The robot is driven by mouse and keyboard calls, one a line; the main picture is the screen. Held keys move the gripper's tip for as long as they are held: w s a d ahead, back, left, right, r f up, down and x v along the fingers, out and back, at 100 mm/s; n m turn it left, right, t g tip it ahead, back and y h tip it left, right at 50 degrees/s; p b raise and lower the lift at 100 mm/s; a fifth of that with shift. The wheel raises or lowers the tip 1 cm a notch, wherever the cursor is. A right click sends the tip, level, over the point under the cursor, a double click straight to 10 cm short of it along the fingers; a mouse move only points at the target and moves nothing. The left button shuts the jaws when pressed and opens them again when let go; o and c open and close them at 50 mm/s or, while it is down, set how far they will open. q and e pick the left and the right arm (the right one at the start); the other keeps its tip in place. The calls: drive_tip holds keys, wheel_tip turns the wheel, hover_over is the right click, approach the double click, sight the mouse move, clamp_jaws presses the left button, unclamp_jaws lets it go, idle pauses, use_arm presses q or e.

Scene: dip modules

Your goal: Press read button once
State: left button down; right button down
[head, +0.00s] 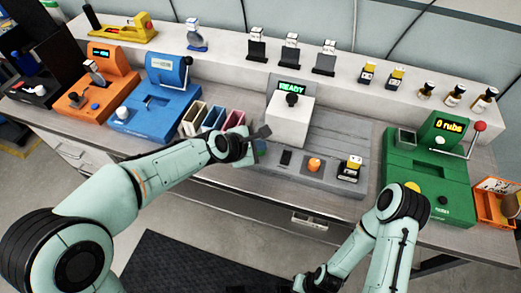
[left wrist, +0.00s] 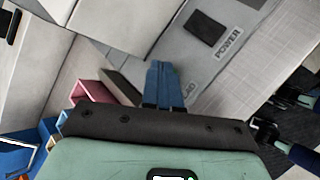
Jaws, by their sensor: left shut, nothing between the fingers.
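The grey reader machine (head: 332,133) stands mid-bench with a green "READY" display (head: 291,88). Its front panel carries a black switch (head: 285,158), an orange knob (head: 314,164) and a yellow-and-black module (head: 350,169). My left gripper (head: 261,146) is over the left end of this panel. In the left wrist view its bluish fingers (left wrist: 163,84) are together and empty, and partly cover a label ending in "AD". The read button is hidden behind them; I cannot tell whether they touch it. The black switch (left wrist: 206,27) is labelled "POWER". My right gripper's fingers are not visible.
Coloured bins (head: 214,120) stand left of the reader, close to my left gripper. Blue (head: 160,105) and orange (head: 92,88) machines are further left. A green machine (head: 402,172) with a "0 rubs" display is at right. Several modules and bottles line the back shelf (head: 225,52).

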use_arm(q)
drive_tip(key=shift+f, duration=0.4)
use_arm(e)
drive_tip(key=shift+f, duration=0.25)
use_arm(q)
drive_tip(key=shift+r, duration=0.1)
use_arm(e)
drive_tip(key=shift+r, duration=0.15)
use_arm(q)
drive_tip(key=shift+r+p, duration=0.65)
drive_tip(key=shift+r, duration=0.05)
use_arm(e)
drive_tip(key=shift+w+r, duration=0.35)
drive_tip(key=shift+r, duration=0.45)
